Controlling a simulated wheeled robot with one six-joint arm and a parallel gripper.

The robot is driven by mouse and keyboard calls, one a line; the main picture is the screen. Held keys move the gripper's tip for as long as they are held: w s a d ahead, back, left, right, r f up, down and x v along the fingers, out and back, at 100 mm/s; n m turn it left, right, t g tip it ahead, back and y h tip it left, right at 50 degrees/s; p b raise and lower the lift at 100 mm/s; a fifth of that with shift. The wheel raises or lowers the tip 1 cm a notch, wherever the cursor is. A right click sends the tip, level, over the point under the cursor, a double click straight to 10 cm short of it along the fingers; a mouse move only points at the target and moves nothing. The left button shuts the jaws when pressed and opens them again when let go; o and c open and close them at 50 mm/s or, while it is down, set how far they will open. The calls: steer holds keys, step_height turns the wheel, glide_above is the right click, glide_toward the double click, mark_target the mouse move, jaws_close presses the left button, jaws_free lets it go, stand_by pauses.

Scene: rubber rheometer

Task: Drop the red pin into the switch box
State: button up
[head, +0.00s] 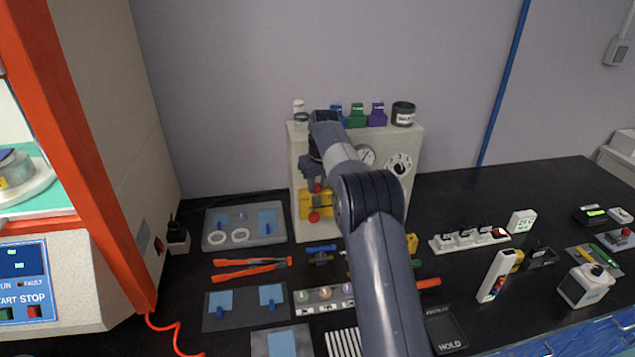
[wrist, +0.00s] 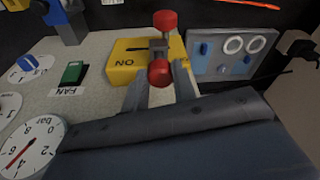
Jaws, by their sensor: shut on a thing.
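A yellow switch box (wrist: 124,58) with dark lettering is mounted on the front of the pale instrument panel; it also shows in the head view (head: 304,204). My gripper (wrist: 161,84) is shut on the red pin (wrist: 160,73), whose round red end shows between the fingertips. In the head view the pin (head: 318,187) is a small red spot just above the box. A second red knob (wrist: 164,21) is beyond it, with grey metal parts between; in the head view this knob (head: 314,216) is at the box's lower front. Whether the pin touches the box is unclear.
The panel (head: 300,160) carries gauges, with bottles on top. A grey tray (head: 215,240) with white rings and red-handled pliers (head: 250,268) lie on the black bench. My arm hides part of the panel. Open bench lies to the right (head: 500,200).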

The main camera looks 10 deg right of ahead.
steer(key=shift+s+b+x, duration=0.25)
steer(key=shift+b+x, duration=0.2)
steer(key=shift+x, duration=0.75)
steer(key=o, duration=1.1)
steer(key=shift+f, duration=0.1)
steer(key=shift+c, duration=0.2)
steer(key=p+v, duration=0.3)
steer(key=shift+w, duration=0.3)
steer(key=shift+w+v, duration=0.2)
steer(key=shift+v, duration=0.85)
steer(key=shift+w+a, duration=0.1)
steer(key=shift+w, duration=0.05)
